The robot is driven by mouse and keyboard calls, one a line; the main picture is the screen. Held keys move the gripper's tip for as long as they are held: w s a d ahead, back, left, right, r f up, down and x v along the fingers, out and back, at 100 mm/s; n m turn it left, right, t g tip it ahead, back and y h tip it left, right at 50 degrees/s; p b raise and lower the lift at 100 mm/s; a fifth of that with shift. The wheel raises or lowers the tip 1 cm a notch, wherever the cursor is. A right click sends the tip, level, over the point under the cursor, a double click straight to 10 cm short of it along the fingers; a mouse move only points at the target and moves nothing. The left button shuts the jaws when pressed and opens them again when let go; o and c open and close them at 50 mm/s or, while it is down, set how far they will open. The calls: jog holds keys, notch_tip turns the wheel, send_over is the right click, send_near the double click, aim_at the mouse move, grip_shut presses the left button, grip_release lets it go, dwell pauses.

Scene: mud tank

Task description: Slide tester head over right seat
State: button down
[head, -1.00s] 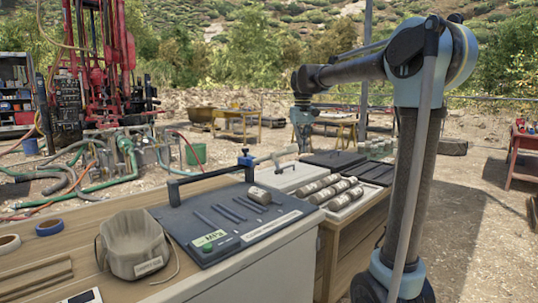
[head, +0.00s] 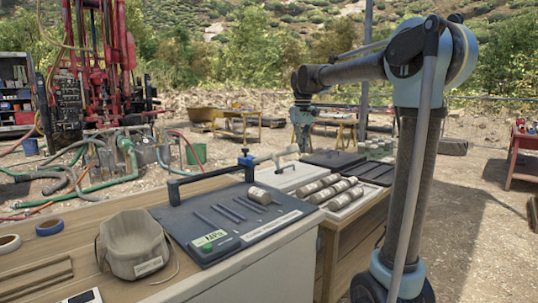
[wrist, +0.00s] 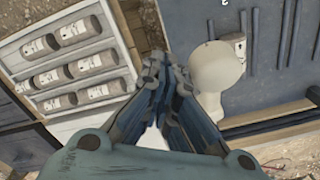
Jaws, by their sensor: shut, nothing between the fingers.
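A dark tester board (head: 190,216) with several slots lies on the bench. A black raised bar (head: 205,174) runs along its far edge, with a blue clamp-like part (head: 246,160) at its right end. I take that part for the tester head. A pale handle (head: 275,158) reaches right from it. Its cream rounded end (wrist: 218,75) shows large in the wrist view. My gripper (head: 303,150) hangs near that handle end. In the wrist view my gripper (wrist: 168,62) is shut and empty, just left of the cream end; contact cannot be told. No part is clearly marked as the right seat.
A core cylinder (head: 259,195) lies on the board's right end. A white tray of several cores (head: 345,206) stands to the right; it also shows in the wrist view (wrist: 108,29).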

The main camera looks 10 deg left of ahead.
jog(key=shift+s, duration=0.1)
jog(key=s+a, duration=0.6)
jog(key=s, duration=0.1)
jog(key=shift+s, duration=0.35)
dwell(1.8)
jog(key=shift+w+r, duration=0.1)
jog(key=shift+w+d+r, duration=0.85)
jog(key=shift+w+r, duration=0.05)
jog(key=shift+w, duration=0.15)
jog(key=shift+r, duration=4.05)
